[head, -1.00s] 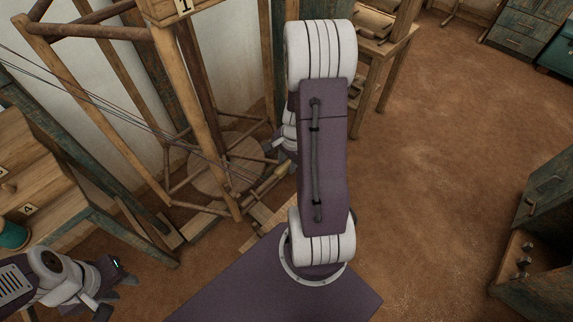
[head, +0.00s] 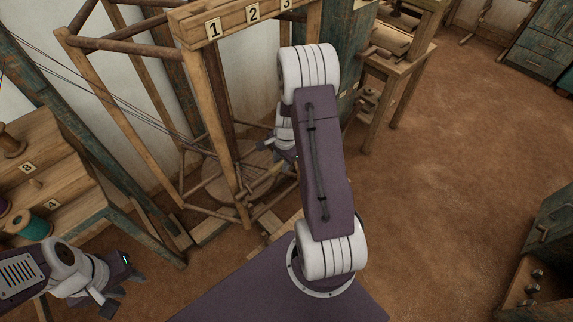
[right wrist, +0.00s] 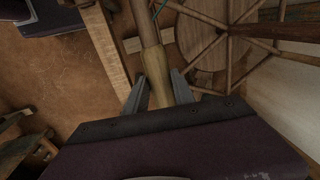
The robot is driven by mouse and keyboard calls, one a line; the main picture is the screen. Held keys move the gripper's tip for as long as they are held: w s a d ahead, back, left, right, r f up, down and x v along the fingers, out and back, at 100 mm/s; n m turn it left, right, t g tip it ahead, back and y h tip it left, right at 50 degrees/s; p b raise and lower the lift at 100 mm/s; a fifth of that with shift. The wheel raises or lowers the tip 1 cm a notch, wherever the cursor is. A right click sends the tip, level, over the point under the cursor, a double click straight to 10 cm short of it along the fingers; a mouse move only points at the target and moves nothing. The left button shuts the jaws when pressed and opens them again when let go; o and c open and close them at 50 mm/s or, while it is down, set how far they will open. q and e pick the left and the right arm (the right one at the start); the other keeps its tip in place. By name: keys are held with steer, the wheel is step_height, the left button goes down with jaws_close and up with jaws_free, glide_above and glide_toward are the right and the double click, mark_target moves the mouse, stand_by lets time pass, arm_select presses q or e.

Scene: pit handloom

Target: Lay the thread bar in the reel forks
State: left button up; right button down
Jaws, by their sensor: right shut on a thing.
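In the right wrist view, a round wooden bar (right wrist: 149,32), which I take for the thread bar, runs down between the fingers of my right gripper (right wrist: 158,92). The gripper is shut on its thicker, paler part. A thin green thread shows near the bar's upper end. In the head view, my right gripper (head: 285,150) is beside the wooden reel frame (head: 218,115), partly hidden by my arm. The reel's spokes (right wrist: 222,22) show to the right of the bar. I cannot make out the forks. My left gripper (head: 122,292) is at the lower left, away from the reel; its opening is unclear.
A stepped bench (head: 60,165) with spools stands at the left. Dark threads run from the left to the reel. A wooden stand (head: 400,55) is behind my right arm. The floor (head: 430,190) to the right is clear.

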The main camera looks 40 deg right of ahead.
steer(key=shift+f+b, duration=1.9)
steer(key=shift+f, duration=0.6)
steer(key=c, duration=1)
jaws_free()
steer(key=shift+o, duration=0.2)
steer(key=shift+r, duration=0.1)
steer(key=r, duration=0.3)
steer(key=s+r+p, duration=0.1)
steer(key=r, duration=0.2)
steer(key=r+p, duration=0.1)
steer(key=r, duration=0.2)
steer(key=shift+s, duration=0.2)
steer(key=shift+f, duration=0.1)
